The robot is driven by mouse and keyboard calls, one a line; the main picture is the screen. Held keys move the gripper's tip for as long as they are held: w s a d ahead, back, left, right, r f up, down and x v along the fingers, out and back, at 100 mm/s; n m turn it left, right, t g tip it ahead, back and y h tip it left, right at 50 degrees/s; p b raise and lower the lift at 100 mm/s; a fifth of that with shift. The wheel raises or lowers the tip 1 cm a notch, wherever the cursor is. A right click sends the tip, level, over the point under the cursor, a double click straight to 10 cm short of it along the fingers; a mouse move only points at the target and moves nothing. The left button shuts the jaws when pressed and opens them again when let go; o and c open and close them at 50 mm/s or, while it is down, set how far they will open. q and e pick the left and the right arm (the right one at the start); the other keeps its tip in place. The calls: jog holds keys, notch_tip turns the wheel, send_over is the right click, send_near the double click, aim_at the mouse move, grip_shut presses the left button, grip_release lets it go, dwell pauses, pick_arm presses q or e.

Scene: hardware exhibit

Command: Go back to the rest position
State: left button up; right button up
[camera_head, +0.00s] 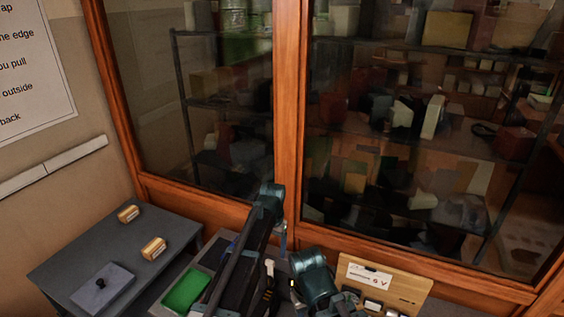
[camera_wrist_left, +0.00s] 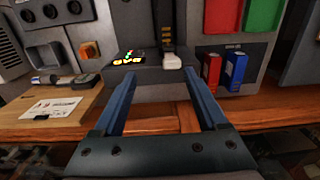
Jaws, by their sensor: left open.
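My left gripper (camera_wrist_left: 158,76) shows in the left wrist view as two blue fingers spread well apart, with nothing held between them. Beyond the fingertips is a dark grey block with small lit buttons (camera_wrist_left: 130,58) and a pale rounded piece (camera_wrist_left: 173,61); I cannot tell how far off they are. In the head view my left arm reaches up the middle towards the glass cabinet, and its fingers are mostly hidden by the arm. My right gripper's fingers do not show in either view.
A glass cabinet with an orange wooden frame (camera_head: 290,120) stands close ahead. At left, a grey table (camera_head: 65,250) holds two small wooden blocks and a knobbed grey lid (camera_head: 103,287). A green tray (camera_head: 186,290) lies beside my arm. A wooden board (camera_head: 405,287) stands at right.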

pick_arm(q)
jog(key=s+f+b, duration=0.7)
jog(key=s+f, duration=0.2)
jog(key=s, duration=0.3)
jog(key=s+f+y+b, duration=0.1)
jog(key=s+f+b, duration=0.7)
jog(key=s, duration=0.4)
jog(key=shift+s+a+f+n+b, duration=0.2)
jog(key=shift+a+f+n+b, duration=0.1)
jog(key=shift+f, duration=0.1)
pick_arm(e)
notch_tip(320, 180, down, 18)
